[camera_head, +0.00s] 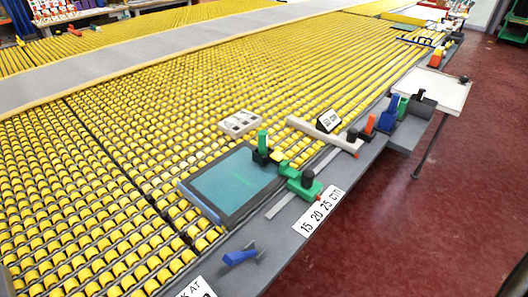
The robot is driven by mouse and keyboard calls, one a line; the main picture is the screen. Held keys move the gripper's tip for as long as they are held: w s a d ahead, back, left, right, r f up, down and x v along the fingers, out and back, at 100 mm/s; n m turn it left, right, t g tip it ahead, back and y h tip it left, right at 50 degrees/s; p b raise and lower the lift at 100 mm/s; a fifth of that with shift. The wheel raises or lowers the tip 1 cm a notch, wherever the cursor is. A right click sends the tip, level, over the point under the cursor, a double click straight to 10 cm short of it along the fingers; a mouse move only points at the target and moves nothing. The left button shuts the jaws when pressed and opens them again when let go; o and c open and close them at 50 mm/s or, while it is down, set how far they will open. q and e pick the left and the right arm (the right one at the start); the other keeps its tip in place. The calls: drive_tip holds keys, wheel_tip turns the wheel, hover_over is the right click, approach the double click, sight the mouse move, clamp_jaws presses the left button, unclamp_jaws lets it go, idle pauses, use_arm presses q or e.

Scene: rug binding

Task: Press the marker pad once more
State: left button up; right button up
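A flat teal pad (215,187) in a dark frame lies near the table's front edge, and I take it for the marker pad. A faint bright green streak shows near its middle. No gripper is over it or touching it. Neither my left gripper nor my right gripper can be made out in the head view. A black block with a green knob (263,140) stands at the pad's far right corner. A green block with a dark knob (305,184) stands to the right of the pad.
Rows of yellow rollers (100,150) cover the table. A blue tool (240,257) lies at the front edge, left of a number strip (320,210). A pale bar (325,134), a blue clamp (388,114) and a white side table (432,88) are to the right. Red floor (430,220) is clear.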

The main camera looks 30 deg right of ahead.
idle(0.5)
clamp_jaws()
idle(0.4)
idle(1.1)
